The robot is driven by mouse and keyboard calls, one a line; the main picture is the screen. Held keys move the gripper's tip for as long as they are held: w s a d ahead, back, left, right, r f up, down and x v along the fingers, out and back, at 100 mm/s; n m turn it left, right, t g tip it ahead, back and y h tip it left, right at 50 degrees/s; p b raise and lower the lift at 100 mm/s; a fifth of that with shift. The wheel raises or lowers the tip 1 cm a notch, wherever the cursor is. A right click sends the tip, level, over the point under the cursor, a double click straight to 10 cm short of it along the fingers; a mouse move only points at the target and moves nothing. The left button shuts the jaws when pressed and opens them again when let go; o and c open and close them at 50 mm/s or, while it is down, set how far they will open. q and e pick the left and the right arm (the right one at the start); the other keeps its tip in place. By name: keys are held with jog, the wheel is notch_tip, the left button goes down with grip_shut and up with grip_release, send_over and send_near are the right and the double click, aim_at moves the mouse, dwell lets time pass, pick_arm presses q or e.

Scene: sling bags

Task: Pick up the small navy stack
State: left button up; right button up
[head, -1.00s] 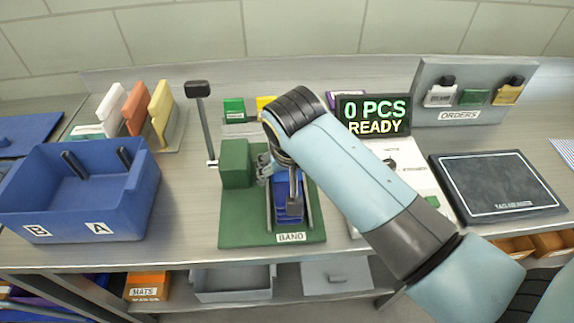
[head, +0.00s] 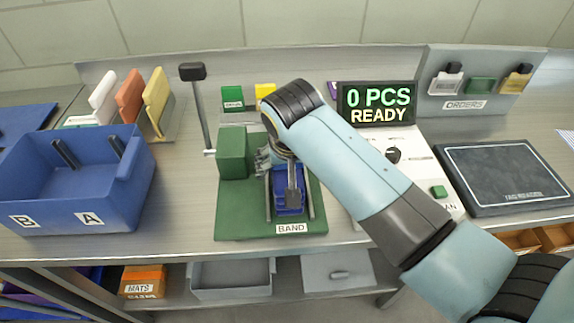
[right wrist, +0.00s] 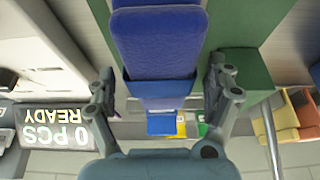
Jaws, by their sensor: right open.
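The small navy stack (head: 290,203) lies in the slot of the green band station (head: 235,222), between two metal rails. In the right wrist view the stack (right wrist: 160,45) is a blue block with a band-like strip across its lower part. My right gripper (head: 276,172) is over the station at the stack. Its two fingers (right wrist: 162,88) stand apart, one on each side of the stack, with gaps visible on both sides. The right hand and arm cover part of the stack in the head view. My left gripper is not in view.
A green block (head: 231,152) and a lever with a black knob (head: 192,72) stand left of the slot. A blue bin (head: 60,200) is at left. A display reading 0 PCS READY (head: 378,104), a tag reader (head: 505,178) and an orders rack (head: 470,88) are at right.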

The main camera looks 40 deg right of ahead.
jog(key=shift+f, duration=0.1)
jog(key=shift+c, duration=0.2)
jog(key=c, duration=1.5)
jog(key=shift+c, duration=0.2)
